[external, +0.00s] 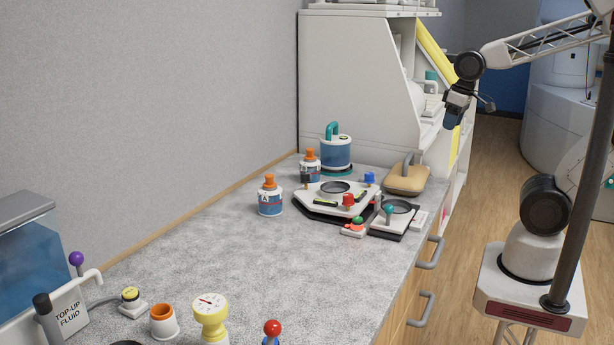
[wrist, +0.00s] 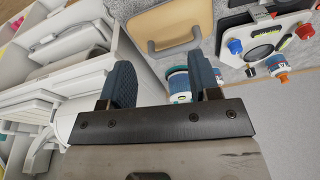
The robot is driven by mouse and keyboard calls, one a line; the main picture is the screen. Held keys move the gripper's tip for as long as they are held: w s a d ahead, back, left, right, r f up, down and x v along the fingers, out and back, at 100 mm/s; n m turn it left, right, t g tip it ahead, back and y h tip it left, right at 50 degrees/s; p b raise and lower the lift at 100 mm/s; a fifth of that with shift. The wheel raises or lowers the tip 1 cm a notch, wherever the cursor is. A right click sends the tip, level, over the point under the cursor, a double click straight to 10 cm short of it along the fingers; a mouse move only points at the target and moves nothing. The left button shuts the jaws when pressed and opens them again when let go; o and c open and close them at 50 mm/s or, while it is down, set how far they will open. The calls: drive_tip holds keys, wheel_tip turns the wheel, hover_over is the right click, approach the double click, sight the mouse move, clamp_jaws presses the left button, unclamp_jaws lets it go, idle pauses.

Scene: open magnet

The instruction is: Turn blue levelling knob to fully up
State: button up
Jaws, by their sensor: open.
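The blue levelling knob (external: 369,178) stands on the far right corner of a white levelling plate (external: 325,203) on the counter. It also shows in the wrist view (wrist: 235,46) at the upper right. A red knob (external: 348,199) and a dark knob (external: 305,179) stand on the other corners. My gripper (external: 453,120) is high to the right of the plate, beyond the counter edge, apart from the knob. In the wrist view its blue fingers (wrist: 163,80) are spread with nothing held. The knob's turn position is too small to read.
Bottles with orange caps (external: 270,197) stand left of the plate, a blue canister (external: 336,152) behind it. A tan block with a grey handle (external: 405,178) lies at the counter's right edge. A black-framed device (external: 403,222) sits right of the plate. The middle counter is clear.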

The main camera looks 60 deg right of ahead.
drive_tip(key=w+a+f+m+g, duration=0.2)
drive_tip(key=w+a+m, duration=0.5)
drive_tip(key=w, duration=0.5)
drive_tip(key=m+g, duration=0.1)
drive_tip(key=m, duration=0.8)
hover_over(373, 174)
drive_tip(key=f, duration=0.5)
drive_tip(key=shift+w+d+f, duration=0.1)
drive_tip(key=shift+w+f, duration=0.15)
drive_tip(key=shift+f, duration=0.15)
drive_tip(key=shift+f, duration=0.1)
drive_tip(key=shift+s+f, duration=0.2)
drive_tip(key=shift+f, duration=3.6)
drive_tip(key=c, duration=0.9)
drive_tip(key=shift+c, duration=0.2)
drive_tip(key=shift+n, duration=0.3)
